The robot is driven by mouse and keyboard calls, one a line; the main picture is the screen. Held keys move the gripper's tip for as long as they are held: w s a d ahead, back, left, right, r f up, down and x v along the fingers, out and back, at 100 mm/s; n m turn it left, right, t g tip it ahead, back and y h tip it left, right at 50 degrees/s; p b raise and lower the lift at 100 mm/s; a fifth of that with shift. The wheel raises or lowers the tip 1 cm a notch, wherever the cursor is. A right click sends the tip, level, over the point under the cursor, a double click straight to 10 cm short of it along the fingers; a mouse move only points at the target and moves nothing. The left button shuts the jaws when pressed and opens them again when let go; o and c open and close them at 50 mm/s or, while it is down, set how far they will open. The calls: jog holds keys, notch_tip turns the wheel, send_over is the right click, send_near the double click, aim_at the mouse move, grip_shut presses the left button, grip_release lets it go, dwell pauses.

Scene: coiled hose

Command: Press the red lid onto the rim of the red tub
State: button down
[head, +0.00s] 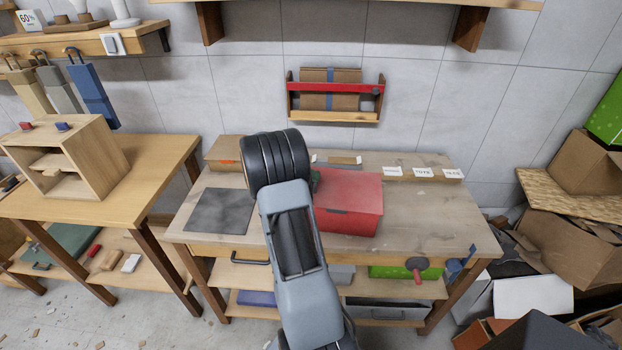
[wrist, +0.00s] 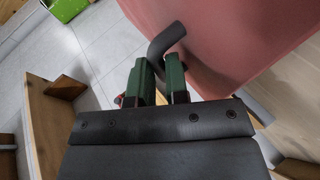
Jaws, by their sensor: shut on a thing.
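The red lid (head: 350,188) shows as the flat top of the red tub (head: 347,226) on the workbench, right of my arm. Whether the lid is fully down on the rim I cannot tell. My gripper (head: 316,178) is mostly hidden behind my own wrist, at the lid's left side. In the wrist view my gripper's green fingers (wrist: 161,74) are shut on a dark bent bar (wrist: 167,40). The bar stands in front of a large pinkish-red surface (wrist: 225,30), seemingly the lid or tub. Whether the bar is fixed to it is unclear.
The workbench (head: 440,210) is clear right of the tub. A dark mat (head: 218,210) lies left of my arm. A wooden box (head: 226,152) and white labels (head: 422,172) are at the back. Cardboard boxes (head: 570,235) crowd the right.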

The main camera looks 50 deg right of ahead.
jog(key=shift+s+a+f, duration=0.1)
jog(key=shift+f, duration=0.15)
jog(key=c, duration=1)
grip_release()
jog(key=shift+r, duration=0.1)
jog(key=shift+c, duration=0.2)
jog(key=shift+w+a+r, duration=0.15)
jog(key=shift+w+a, duration=0.05)
jog(key=shift+w, duration=0.05)
jog(key=b+v, duration=0.1)
jog(key=v, duration=1.2)
jog(key=shift+r+b, duration=0.2)
jog(key=shift+b, duration=0.15)
